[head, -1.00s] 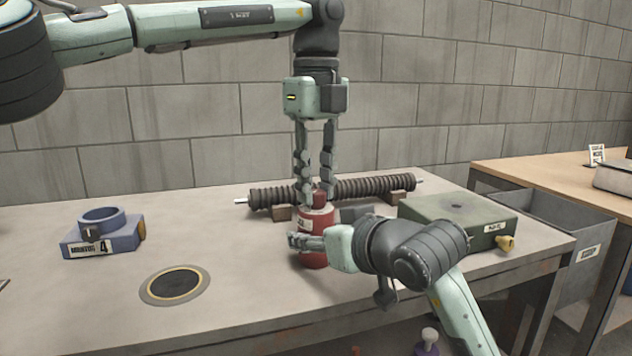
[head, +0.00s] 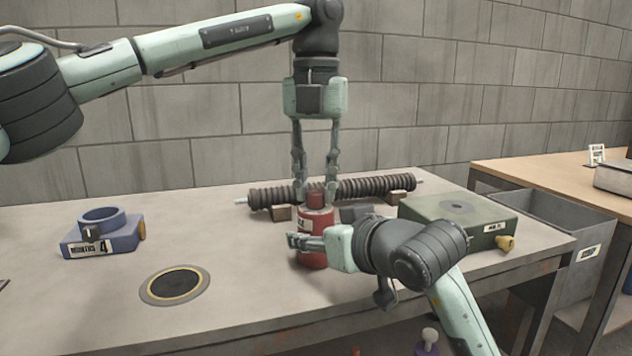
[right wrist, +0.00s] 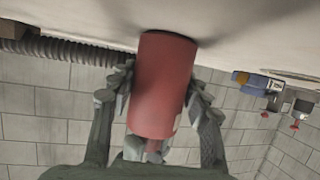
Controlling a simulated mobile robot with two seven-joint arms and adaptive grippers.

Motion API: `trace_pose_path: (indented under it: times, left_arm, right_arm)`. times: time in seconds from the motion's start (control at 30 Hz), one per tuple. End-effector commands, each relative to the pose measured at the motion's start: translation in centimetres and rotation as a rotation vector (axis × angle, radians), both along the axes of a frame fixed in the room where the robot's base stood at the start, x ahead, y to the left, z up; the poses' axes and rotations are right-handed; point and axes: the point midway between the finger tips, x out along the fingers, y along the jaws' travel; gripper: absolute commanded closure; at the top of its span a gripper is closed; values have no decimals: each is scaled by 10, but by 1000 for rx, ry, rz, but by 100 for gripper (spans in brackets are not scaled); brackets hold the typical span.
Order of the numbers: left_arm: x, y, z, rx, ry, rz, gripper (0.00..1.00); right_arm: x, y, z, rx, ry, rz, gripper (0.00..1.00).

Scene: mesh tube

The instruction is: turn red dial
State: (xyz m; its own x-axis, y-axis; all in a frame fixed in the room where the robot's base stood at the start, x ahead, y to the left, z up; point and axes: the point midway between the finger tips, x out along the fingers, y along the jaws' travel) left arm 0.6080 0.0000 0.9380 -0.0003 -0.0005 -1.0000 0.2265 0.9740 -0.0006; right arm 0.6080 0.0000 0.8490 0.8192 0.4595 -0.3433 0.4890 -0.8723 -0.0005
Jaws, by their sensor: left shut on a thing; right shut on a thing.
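A red canister (head: 320,224) with a white label stands upright on the grey workbench. A small red dial (head: 316,197) sits on its top. My left gripper (head: 316,193) points straight down from above, its fingers on either side of the dial and shut on it. My right gripper (head: 304,243) comes in low from the right and is shut on the canister body. In the right wrist view, which is upside down, the canister (right wrist: 162,85) is between the two fingers.
A ribbed dark tube (head: 360,188) lies on wooden blocks behind the canister. A green box (head: 455,216) with a yellow knob is at the right. A blue ring-topped fixture (head: 102,236) is at the left. A round dark disc (head: 175,285) lies flat on the bench (head: 235,305).

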Motion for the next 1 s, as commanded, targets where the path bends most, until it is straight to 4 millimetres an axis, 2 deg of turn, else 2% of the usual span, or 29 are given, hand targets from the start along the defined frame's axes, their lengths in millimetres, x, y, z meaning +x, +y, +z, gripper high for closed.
trace_pose_path:
  times: [1.0]
  left_arm:
    - [0,0,0,-1,0,-953,100]
  right_arm:
    - [1,-1,-1,-1,2,-3,86]
